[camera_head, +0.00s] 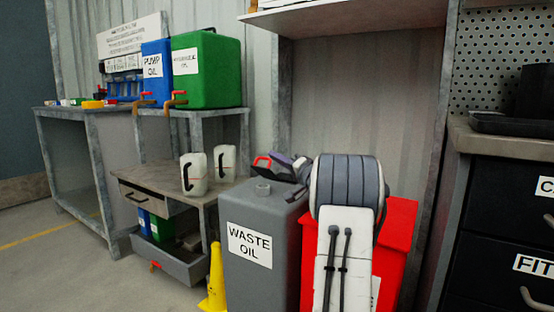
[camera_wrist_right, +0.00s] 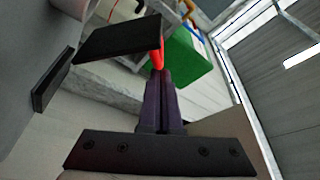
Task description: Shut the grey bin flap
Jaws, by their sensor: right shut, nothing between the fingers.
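The grey bin (camera_head: 258,265), labelled WASTE OIL, stands on the floor at the centre of the head view. My right gripper (camera_head: 274,156) is shut and empty above the bin. In the wrist view its fingertips (camera_wrist_right: 160,74) are right by the red handle (camera_wrist_right: 157,54); whether they touch cannot be told. My left gripper is out of view.
A red bin (camera_head: 400,235) stands right of the grey bin, partly behind my right arm. A yellow cone (camera_head: 216,280) and a low cart (camera_head: 150,180) with white jugs are to the left. A shelf (camera_head: 345,18) hangs above; a dark drawer cabinet (camera_head: 500,200) is at right.

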